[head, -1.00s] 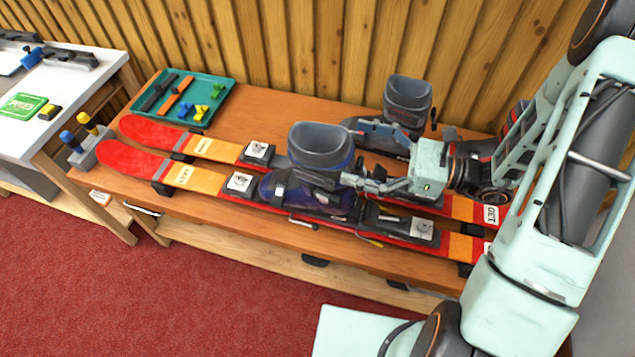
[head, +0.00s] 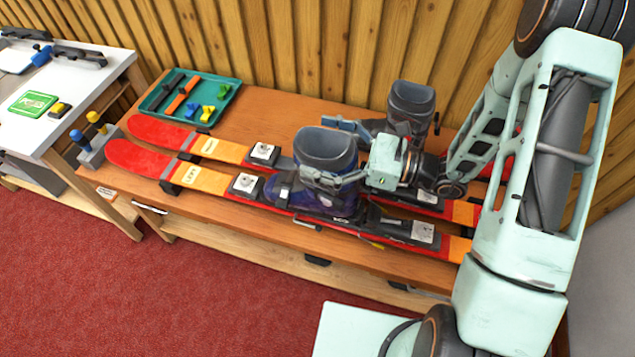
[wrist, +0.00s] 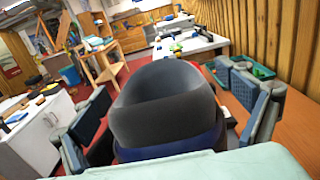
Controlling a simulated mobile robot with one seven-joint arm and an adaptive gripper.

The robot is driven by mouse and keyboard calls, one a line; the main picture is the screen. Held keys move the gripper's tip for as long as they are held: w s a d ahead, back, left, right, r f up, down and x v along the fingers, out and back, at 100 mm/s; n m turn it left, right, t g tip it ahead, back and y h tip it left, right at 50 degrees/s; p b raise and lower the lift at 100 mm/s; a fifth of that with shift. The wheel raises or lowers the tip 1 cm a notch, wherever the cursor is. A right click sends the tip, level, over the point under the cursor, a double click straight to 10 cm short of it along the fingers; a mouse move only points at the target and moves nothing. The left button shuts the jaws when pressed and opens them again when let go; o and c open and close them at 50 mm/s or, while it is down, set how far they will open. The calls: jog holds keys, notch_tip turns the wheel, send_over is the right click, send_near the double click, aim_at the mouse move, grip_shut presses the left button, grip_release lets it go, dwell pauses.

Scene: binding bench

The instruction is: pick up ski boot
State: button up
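A ski boot (head: 325,150) with a grey cuff and dark blue shell stands upright on the front red and orange ski (head: 205,180). A second grey boot (head: 410,100) stands behind it to the right. My gripper (head: 320,148) reaches in from the right at cuff height, one finger behind the front boot and one in front. In the wrist view the cuff (wrist: 165,105) fills the middle between my open fingers. A gap shows between the cuff and the right finger; contact at the left finger is hard to tell.
The rear ski (head: 215,148) lies alongside on the wooden bench (head: 270,115). A teal tray (head: 227,98) with small parts and a holder with screwdrivers (head: 92,150) are at the left end. A white table (head: 85,75) stands farther left. The slatted wall (head: 310,50) is close behind.

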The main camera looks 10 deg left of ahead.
jog(key=c, duration=2)
jog(key=shift+r, duration=0.15)
jog(key=shift+c, duration=0.3)
